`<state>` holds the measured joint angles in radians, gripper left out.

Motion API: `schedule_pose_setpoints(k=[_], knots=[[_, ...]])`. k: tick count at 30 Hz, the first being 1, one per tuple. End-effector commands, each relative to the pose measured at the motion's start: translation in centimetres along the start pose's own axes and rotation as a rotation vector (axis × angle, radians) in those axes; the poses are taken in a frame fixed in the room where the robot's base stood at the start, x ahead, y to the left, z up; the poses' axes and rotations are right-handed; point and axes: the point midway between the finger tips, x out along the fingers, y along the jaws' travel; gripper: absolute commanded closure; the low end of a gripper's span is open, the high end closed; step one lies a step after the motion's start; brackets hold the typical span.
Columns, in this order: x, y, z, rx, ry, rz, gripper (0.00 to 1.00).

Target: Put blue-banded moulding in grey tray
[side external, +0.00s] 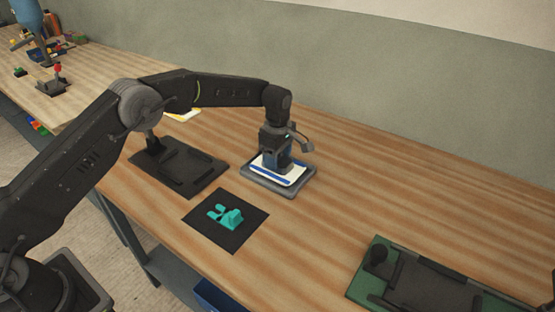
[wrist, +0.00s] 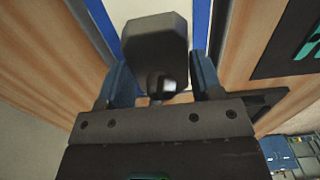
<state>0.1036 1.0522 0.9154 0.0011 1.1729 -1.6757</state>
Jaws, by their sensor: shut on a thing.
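The blue-banded moulding (side external: 292,179) is a white panel with blue stripes along its edges. It lies flat within the outline of the grey tray (side external: 291,194); whether it touches the tray floor I cannot tell. My gripper (side external: 277,165) points down over its middle. In the wrist view my gripper's blue fingers (wrist: 162,85) are shut on a dark grey block (wrist: 155,40) that stands up from the moulding. The moulding's white face and blue bands (wrist: 200,25) show behind that block. My gripper hides part of the moulding in the side view.
A black mat (side external: 237,243) with a teal part (side external: 228,215) lies in front of the tray. A dark flat plate (side external: 178,168) is to its left, with a white and yellow item behind. A green board (side external: 362,290) with dark fixtures is at lower right. The bench right of the tray is clear.

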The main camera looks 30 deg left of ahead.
Motion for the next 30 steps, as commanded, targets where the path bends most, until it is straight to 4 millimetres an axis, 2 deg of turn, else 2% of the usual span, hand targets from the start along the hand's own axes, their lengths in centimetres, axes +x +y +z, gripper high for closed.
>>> schedule_pose_setpoints(k=[3, 14, 15, 22, 30], knots=[[1.21, 0.03, -0.02, 0.000, -0.001, 0.002, 0.74], [1.56, 0.04, -0.03, 0.000, -0.001, 0.002, 0.74], [1.59, 0.00, -0.04, 0.000, 0.000, 0.001, 0.36], [1.57, 0.00, -0.04, 0.000, 0.000, 0.001, 0.15], [1.38, 0.02, -0.04, 0.000, 0.000, 0.002, 0.15]])
